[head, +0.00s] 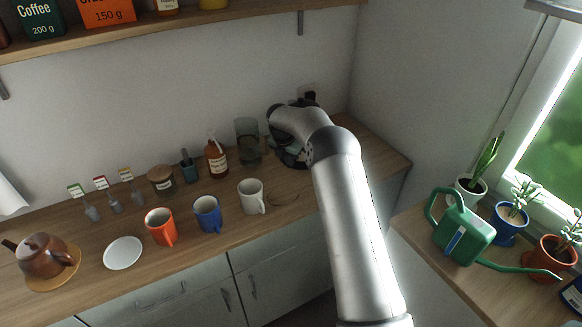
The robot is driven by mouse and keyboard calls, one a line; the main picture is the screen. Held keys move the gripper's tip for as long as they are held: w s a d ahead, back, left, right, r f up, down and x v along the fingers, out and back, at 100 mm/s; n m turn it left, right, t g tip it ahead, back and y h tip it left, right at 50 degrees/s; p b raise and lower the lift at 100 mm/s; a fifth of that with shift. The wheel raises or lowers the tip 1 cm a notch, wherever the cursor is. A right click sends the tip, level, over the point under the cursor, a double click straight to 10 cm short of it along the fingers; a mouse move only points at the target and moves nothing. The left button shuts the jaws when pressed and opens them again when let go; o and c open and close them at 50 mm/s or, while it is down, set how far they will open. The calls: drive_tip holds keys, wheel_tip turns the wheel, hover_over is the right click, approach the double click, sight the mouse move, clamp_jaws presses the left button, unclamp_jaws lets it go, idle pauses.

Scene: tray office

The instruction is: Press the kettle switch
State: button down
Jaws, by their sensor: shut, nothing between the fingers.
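A dark object, likely the kettle (289,157), stands at the back right of the wooden counter near the wall corner. My own arm covers most of it, and only dark parts show to the left of and below the wrist. I cannot make out its switch. My arm reaches in from the lower right and bends over this spot. My gripper is hidden behind my own wrist, so I cannot see its fingers or whether they touch anything.
Left of the dark object stand a glass jar (248,142), a brown bottle (216,160) and a white mug (251,197). A blue mug (207,214) and an orange mug (161,227) stand farther left. A green watering can (463,234) is on the right-hand surface.

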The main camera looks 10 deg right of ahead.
wheel_tip(320, 180, down, 2)
drive_tip(key=shift+f+b, duration=0.1)
drive_tip(key=shift+b, duration=0.55)
drive_tip(key=shift+r, duration=0.25)
drive_tip(key=shift+s+a+r, duration=0.15)
drive_tip(key=shift+s+a, duration=0.05)
drive_tip(key=shift+a, duration=0.05)
drive_tip(key=shift+s+a+r, duration=0.2)
drive_tip(key=shift+s+a, duration=0.25)
drive_tip(key=shift+s, duration=0.05)
drive_tip(key=shift+s+a+r, duration=0.2)
drive_tip(key=shift+s+a, duration=0.2)
drive_tip(key=shift+s, duration=0.05)
drive_tip(key=b+v, duration=0.2)
drive_tip(key=v, duration=1.5)
drive_tip(key=shift+r+b, duration=0.15)
drive_tip(key=shift+b, duration=0.25)
